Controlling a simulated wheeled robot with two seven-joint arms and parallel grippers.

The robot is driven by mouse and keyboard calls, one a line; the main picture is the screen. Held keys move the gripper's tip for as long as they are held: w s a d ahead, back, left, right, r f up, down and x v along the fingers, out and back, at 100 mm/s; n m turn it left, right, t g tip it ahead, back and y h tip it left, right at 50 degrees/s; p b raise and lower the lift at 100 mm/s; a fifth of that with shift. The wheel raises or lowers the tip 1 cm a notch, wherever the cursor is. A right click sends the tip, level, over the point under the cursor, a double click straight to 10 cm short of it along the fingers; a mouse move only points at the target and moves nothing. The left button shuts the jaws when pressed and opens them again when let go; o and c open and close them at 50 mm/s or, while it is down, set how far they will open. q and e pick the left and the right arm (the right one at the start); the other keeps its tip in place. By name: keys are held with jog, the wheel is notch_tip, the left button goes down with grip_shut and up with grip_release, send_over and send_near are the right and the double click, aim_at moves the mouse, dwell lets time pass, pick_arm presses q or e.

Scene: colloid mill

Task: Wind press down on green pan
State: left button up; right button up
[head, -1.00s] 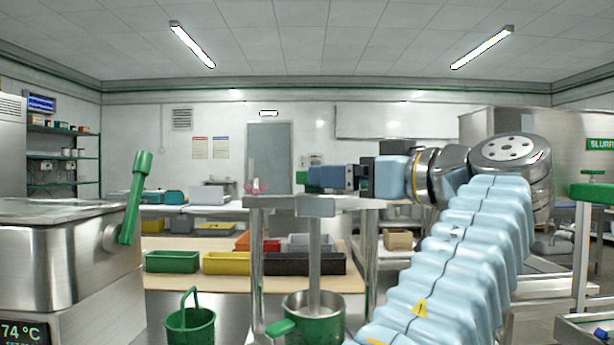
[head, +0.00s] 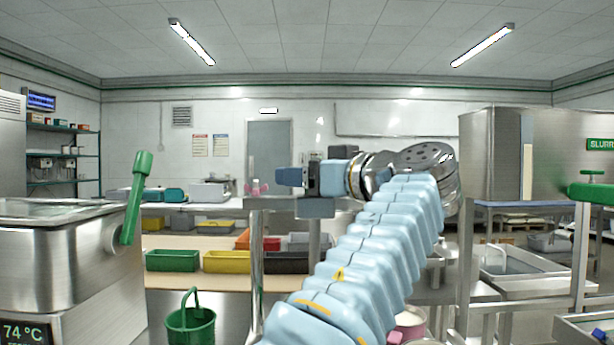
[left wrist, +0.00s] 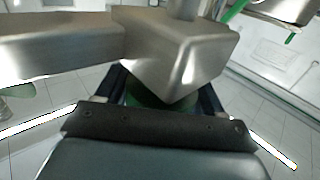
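The press stands in the middle of the head view. Its steel crossbeam (head: 318,207) rests on posts, and the left post (head: 257,262) shows. The green pan is hidden behind my left arm. My left gripper (head: 290,177) is just above the crossbeam, pointing left. In the left wrist view a steel block (left wrist: 175,50) is close in front of my left gripper (left wrist: 165,95). A dark green part (left wrist: 148,96) lies between its two fingers, which are apart; whether they press on it cannot be told. My right gripper is not in view.
A steel tank with a green lever (head: 137,195) stands at left. A green basket (head: 190,325) is left of the press. Green and yellow bins (head: 227,262) sit on the bench behind. Steel stands with a green handle (head: 592,190) are at right.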

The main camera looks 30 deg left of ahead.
pick_arm(q)
jog(key=c, duration=0.4)
jog(key=shift+f+b, duration=0.15)
jog(key=shift+b, duration=0.15)
jog(key=m+t+b, duration=0.1)
jog(key=m+t+h+b, duration=0.1)
jog(key=t+b, duration=0.1)
jog(key=m+t+h+b, duration=0.1)
jog(key=t+b, duration=0.1)
jog(key=shift+w+d+f+m, duration=0.1)
jog(key=shift+w+f+m, duration=0.15)
jog(key=shift+m, duration=0.05)
jog(key=shift+w+d+r+m+t+h+b, duration=0.1)
jog(key=shift+r+m+t+h+b, duration=0.3)
jog(key=shift+t+h, duration=0.3)
jog(key=o, duration=1)
